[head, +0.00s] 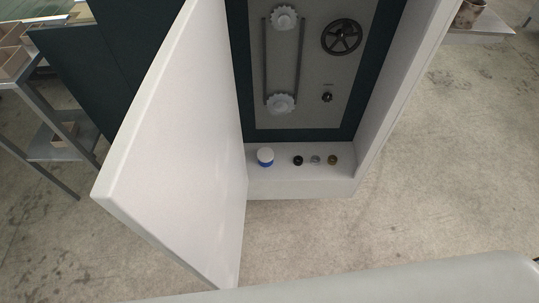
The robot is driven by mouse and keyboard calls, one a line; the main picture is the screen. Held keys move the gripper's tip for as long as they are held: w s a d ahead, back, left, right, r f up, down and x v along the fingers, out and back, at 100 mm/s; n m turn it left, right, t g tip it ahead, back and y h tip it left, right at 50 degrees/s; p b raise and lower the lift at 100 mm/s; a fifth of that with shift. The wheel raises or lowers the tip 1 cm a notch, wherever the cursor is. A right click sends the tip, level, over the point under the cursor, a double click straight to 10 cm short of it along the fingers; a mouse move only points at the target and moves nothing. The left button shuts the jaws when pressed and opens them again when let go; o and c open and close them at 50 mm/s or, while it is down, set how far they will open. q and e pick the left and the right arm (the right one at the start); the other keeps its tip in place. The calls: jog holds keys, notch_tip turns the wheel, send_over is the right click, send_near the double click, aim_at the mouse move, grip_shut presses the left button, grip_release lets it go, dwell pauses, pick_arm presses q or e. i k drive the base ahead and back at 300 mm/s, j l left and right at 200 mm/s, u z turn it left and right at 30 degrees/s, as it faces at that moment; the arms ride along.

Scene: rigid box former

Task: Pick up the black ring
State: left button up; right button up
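A small black ring (298,160) lies on the white floor ledge of the open cabinet, in the middle of the head view. A grey ring (315,160) lies just right of it, and a brownish-gold ring (333,160) lies right of that. A white and blue round container (265,156) stands to the left of the black ring, apart from it. Neither of my grippers shows in the view.
The white cabinet door (180,140) stands open at the left. The back panel (310,100) bears two gears with a chain, a black handwheel (341,37) and a small knob (327,97). A metal shelf (62,145) with boxes stands far left. Concrete floor lies below.

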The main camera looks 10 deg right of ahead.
aim_at(296, 163)
jog(key=i+l+u, duration=0.1)
jog(key=l+u, duration=0.75)
jog(key=l, duration=0.2)
